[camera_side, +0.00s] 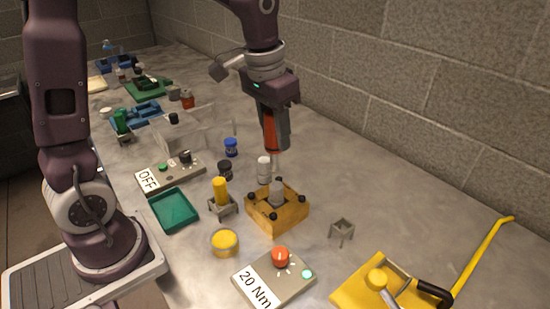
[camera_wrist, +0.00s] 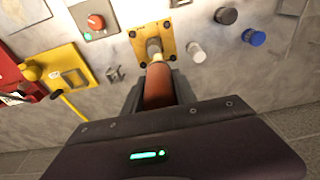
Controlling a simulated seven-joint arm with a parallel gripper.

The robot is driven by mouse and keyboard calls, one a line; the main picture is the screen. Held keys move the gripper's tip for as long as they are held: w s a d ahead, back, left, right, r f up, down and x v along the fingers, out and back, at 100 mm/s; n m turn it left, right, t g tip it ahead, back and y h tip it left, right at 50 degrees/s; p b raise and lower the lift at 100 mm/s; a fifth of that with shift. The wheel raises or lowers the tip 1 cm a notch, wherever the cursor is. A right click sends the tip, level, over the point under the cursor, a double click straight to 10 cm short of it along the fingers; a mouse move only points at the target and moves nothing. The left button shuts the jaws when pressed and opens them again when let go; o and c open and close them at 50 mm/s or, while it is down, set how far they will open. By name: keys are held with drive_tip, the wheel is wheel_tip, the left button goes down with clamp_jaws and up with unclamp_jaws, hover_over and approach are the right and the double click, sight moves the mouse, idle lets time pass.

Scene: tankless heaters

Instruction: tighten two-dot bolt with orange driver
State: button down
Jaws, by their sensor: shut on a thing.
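My gripper (camera_side: 273,122) is shut on the orange driver (camera_side: 275,137), which points down with its shaft above the back of the wooden block. In the wrist view the driver (camera_wrist: 158,85) lies between my fingers, its tip towards the block's near edge. The yellow-brown block (camera_side: 290,217) carries a grey cylinder (camera_side: 277,190) in its middle and black bolt heads near its corners, such as the front bolt (camera_side: 273,216). The block also shows in the wrist view (camera_wrist: 141,40). Dot marks on the bolts are too small to read. Contact between tip and bolt cannot be told.
A white bottle (camera_side: 264,170) stands close behind the block. A yellow driver (camera_side: 220,190) stands in a holder to the left. An empty holder (camera_side: 342,230) is to the right. A "20 Nm" box (camera_side: 275,277) with a lit green button is in front.

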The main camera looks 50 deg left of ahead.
drive_tip(key=w+d, duration=0.4)
drive_tip(key=d, duration=0.1)
drive_tip(key=shift+f, duration=3.2)
drive_tip(key=shift+f, duration=0.55)
wheel_tip(320, 180, up, 7)
idle(0.5)
